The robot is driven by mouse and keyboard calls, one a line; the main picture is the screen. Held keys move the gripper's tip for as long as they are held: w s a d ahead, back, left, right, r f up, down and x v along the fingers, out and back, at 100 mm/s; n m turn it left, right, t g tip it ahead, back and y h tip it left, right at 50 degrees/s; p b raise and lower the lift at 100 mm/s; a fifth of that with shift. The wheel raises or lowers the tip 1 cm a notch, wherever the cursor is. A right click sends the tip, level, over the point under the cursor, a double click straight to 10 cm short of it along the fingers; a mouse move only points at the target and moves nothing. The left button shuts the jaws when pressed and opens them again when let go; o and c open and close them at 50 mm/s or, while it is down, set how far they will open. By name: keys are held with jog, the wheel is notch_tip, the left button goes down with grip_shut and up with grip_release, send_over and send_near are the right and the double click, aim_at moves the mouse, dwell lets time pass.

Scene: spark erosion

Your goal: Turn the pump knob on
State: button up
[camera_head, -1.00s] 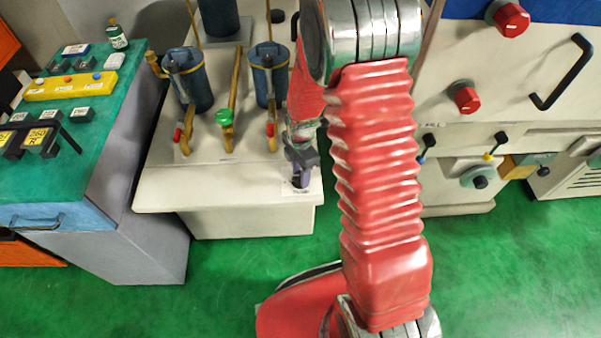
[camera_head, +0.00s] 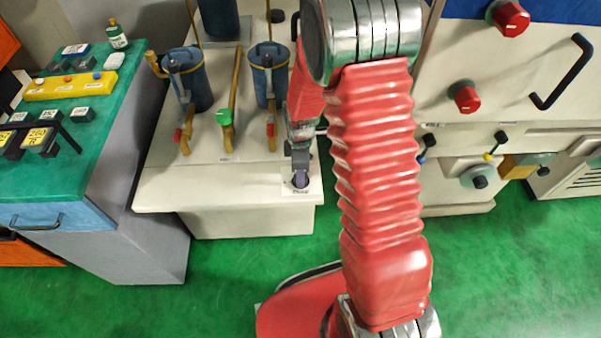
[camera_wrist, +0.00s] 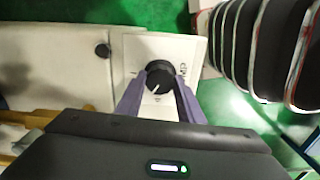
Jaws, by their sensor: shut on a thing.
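The pump knob is a black round knob (camera_wrist: 159,77) with a white pointer line, on a white label plate (camera_wrist: 190,50) with partly readable lettering. In the wrist view my gripper (camera_wrist: 160,90) has its two purple fingers on either side of the knob, shut on it. The pointer line points towards the lower left in that view. In the head view my gripper (camera_head: 300,179) is down at the front right corner of the white pump cabinet (camera_head: 250,205), over the label, and hides most of the knob.
A teal-topped bench (camera_head: 95,135) is at left. A machine with red knobs (camera_head: 466,98) is at right.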

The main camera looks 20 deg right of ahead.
jog(key=m, duration=0.6)
jog(key=shift+w, duration=0.1)
jog(key=m, duration=0.5)
jog(key=shift+m, duration=0.4)
jog(key=o, duration=1.1)
jog(key=shift+c, duration=0.2)
notch_tip(320, 180, up, 14)
jog(key=shift+f, duration=0.15)
dwell(0.4)
jog(key=shift+m, duration=0.3)
